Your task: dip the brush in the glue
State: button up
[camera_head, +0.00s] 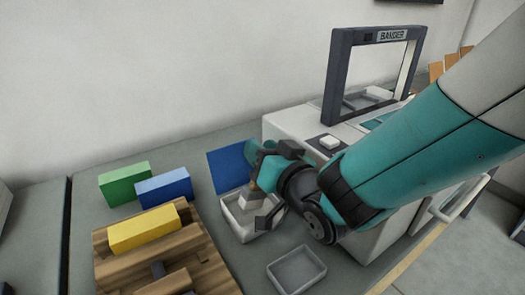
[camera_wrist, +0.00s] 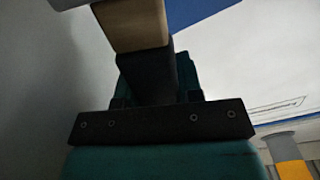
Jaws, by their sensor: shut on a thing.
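My gripper (camera_head: 262,186) is shut on the brush (camera_head: 246,199), which has a tan handle and a pale head. The brush points down and to the left, with its head over or inside a white tray (camera_head: 233,226). I cannot tell whether the head touches what is in the tray, and the glue itself is not clearly visible. In the wrist view the tan handle (camera_wrist: 130,25) shows at the top, beyond a dark gripper part. My gripper hides part of the tray's right side.
A grey, empty-looking tray (camera_head: 298,272) lies in front. A wooden rack (camera_head: 205,275) bears a yellow block (camera_head: 143,229). Green (camera_head: 122,185) and blue (camera_head: 163,188) blocks stand behind it. A blue panel (camera_head: 229,169) is behind the white tray. The bander's frame (camera_head: 340,77) rises at the back right.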

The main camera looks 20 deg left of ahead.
dwell(0.6)
notch_tip(320, 180, up, 7)
jog(key=p, duration=0.3)
jog(key=shift+p, duration=0.3)
dwell(0.6)
